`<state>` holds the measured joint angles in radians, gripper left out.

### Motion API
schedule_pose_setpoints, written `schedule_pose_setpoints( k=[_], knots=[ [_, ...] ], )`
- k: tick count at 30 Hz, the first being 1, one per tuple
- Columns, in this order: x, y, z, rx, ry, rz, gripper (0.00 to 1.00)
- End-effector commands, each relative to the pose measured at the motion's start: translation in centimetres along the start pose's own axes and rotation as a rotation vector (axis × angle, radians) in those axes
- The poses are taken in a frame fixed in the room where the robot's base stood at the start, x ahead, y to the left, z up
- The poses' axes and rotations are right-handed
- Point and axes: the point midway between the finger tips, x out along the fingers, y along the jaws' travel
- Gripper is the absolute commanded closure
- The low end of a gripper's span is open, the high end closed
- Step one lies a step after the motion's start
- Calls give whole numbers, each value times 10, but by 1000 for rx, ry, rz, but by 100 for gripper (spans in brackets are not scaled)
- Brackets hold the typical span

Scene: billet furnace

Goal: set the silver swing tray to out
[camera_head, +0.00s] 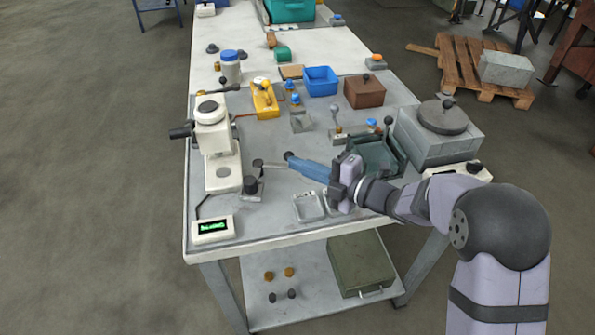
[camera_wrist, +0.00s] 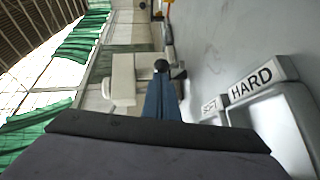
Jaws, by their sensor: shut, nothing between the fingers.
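A thin silver-grey arm (camera_head: 276,165) lies near the white press. It seems to be the silver swing tray, but it is too small to be sure. A dark knob (camera_head: 258,163) stands at its left end, above a dark grey post block (camera_head: 253,188). My gripper (camera_head: 289,156) reaches in from the right, its long blue fingers together and empty. The dark fingertips are just above and beyond the arm's right part; I cannot tell whether they touch it. In the wrist view the fingers (camera_wrist: 160,68) point towards the white press (camera_wrist: 125,82). The tray cannot be made out there.
The white press (camera_head: 215,150) stands left of my fingertips. A shallow silver bin (camera_head: 309,207) lies below my fingers; the wrist view shows a HARD label (camera_wrist: 264,80).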

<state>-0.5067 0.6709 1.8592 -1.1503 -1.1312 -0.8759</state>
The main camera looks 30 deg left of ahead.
Motion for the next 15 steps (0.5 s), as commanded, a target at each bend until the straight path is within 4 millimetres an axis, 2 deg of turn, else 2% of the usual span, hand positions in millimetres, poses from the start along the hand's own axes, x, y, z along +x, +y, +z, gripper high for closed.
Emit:
schedule_pose_setpoints(
  k=[3,15],
  knots=[
    [2,0,8,-9,50,-7,100],
    [10,4,25,-7,46,-5,100]
  ],
)
